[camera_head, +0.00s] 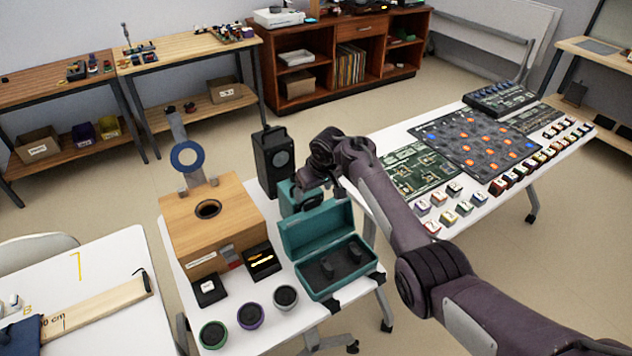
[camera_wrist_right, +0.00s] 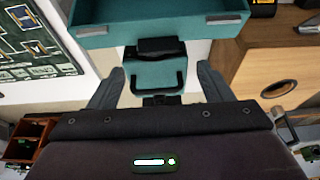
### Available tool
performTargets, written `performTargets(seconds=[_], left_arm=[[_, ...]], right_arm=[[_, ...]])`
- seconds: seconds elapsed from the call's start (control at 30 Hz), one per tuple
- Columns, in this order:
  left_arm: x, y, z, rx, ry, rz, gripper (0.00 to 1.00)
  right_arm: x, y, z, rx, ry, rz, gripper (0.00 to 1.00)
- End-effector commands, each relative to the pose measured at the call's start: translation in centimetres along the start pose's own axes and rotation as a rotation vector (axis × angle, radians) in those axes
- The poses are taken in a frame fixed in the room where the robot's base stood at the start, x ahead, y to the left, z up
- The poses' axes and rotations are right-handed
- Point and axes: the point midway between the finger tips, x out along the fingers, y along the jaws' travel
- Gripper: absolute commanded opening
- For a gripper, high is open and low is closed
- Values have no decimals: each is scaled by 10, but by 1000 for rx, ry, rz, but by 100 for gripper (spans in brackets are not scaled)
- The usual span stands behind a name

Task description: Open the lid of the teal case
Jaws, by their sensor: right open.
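The teal case (camera_head: 338,262) stands on the white table, its lid (camera_head: 318,226) raised upright at the back and its dark interior showing. In the right wrist view a teal part with two silver plates (camera_wrist_right: 160,14), apparently the raised lid, crosses the top. My right gripper (camera_head: 308,192) is behind the lid, open. In the right wrist view its fingers (camera_wrist_right: 158,90) are apart, on either side of a smaller teal box with a black handle (camera_wrist_right: 150,72). I cannot tell whether they touch it. This box (camera_head: 288,197) is partly hidden in the head view. My left gripper is not in view.
A wooden box with a round hole (camera_head: 212,238) stands left of the case, with a black speaker (camera_head: 273,158) behind. Several round drivers (camera_head: 250,315) lie at the table's front. A second table (camera_head: 395,132) with boards and small blocks is to the right.

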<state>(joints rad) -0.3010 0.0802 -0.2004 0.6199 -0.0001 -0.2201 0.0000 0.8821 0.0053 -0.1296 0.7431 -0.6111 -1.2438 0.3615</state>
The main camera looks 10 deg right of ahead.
Motion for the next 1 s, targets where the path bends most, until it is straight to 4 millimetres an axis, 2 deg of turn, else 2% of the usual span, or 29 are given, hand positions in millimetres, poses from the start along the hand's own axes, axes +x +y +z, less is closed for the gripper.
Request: performTargets(seconds=[0.2, 0.37, 0.83, 0.93, 1.0], left_arm=[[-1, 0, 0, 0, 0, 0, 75], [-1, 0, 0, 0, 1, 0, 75], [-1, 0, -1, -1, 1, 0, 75], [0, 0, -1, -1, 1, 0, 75], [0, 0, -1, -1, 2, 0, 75]], right_arm=[[-28, -1, -1, 1, 4, -1, 73], [-35, 0, 0, -1, 2, 0, 73], [-34, 0, 2, 1, 0, 3, 73], [-26, 2, 16, 12, -4, 14, 73], [-17, 3, 36, 23, -6, 30, 73]])
